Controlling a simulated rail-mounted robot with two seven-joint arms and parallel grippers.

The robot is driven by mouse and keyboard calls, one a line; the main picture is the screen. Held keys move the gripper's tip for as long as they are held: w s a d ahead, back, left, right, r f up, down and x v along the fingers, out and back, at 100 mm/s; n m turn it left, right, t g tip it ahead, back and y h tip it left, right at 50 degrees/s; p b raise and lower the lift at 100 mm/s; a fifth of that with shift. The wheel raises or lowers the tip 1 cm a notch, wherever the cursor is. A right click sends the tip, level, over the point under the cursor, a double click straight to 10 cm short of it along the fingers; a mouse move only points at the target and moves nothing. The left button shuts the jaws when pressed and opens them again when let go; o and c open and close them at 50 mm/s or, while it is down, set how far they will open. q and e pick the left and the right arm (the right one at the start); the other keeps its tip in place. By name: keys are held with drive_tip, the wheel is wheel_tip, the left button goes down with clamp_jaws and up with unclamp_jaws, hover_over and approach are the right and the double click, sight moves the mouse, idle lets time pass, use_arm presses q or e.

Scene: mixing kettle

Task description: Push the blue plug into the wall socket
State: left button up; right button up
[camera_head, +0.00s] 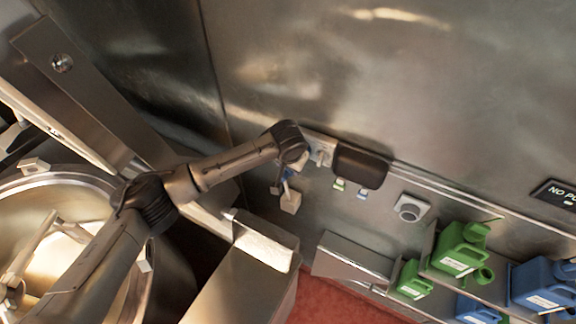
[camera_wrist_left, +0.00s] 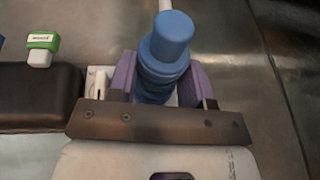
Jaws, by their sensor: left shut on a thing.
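The blue plug (camera_wrist_left: 165,50) is between the purple finger pads of my left gripper (camera_wrist_left: 160,82) in the left wrist view. My gripper is shut on it, and its round end faces the camera. In the head view my left gripper (camera_head: 286,168) is close to the metal wall, and a small blue part of the plug shows below the dark wrist. A pale plate (camera_head: 321,150) is on the wall just right of the gripper. The wall behind the plug is hidden, so I cannot tell whether the plug touches a socket. My right gripper is not in view.
A black box (camera_head: 360,166) on the wall is close to the gripper's right. A grey fitting with a round face (camera_head: 409,207) is farther right. Green jugs (camera_head: 460,250) and blue jugs (camera_head: 540,284) stand lower right. A large metal kettle (camera_head: 60,190) is at left.

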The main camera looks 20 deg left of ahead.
use_arm(q)
drive_tip(key=shift+w+d, duration=0.1)
drive_tip(key=shift+w, duration=0.55)
drive_tip(key=shift+w, duration=0.1)
drive_tip(key=shift+w, duration=0.25)
idle(0.5)
drive_tip(key=o, duration=1.8)
drive_tip(key=shift+r, duration=0.1)
